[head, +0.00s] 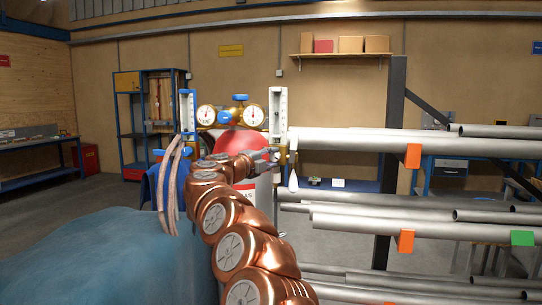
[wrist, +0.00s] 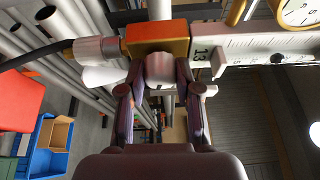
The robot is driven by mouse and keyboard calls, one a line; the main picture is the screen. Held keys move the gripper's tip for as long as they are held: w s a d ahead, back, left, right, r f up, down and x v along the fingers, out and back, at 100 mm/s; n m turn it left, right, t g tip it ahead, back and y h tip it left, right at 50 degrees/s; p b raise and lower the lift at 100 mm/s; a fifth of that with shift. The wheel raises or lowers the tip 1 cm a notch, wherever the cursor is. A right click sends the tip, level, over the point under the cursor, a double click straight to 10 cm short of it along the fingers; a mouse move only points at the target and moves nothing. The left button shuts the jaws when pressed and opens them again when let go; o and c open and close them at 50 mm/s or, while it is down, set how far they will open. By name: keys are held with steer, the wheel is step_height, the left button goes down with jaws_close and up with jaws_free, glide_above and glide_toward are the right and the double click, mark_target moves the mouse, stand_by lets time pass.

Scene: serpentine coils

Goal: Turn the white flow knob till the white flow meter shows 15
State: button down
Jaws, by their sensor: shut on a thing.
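The white flow meter (head: 278,112) is an upright tube at the right of the brass regulator in the head view. In the wrist view its white scale (wrist: 265,46) lies sideways at the upper right; its reading is too small to tell. The white flow knob (wrist: 160,70) is a pale round knob by the brass block (wrist: 158,38). My gripper (wrist: 161,86) is shut on the knob, one finger on each side. In the head view my gripper (head: 268,154) is at the foot of the white flow meter, and the knob is hard to make out.
The regulator carries two round gauges (head: 207,115) and a blue knob (head: 240,97). A blue-framed flow meter (head: 187,110) stands left of it. A red cylinder (head: 235,138) is behind my arm. Racked grey pipes (head: 360,142) extend close on the right.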

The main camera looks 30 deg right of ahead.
steer(key=shift+m+y+p, duration=0.5)
steer(key=shift+m, duration=0.5)
steer(key=c, duration=1.1)
jaws_free()
steer(key=shift+r, duration=0.1)
steer(key=v, duration=1.2)
steer(key=shift+w+a, duration=0.1)
steer(key=shift+w, duration=0.05)
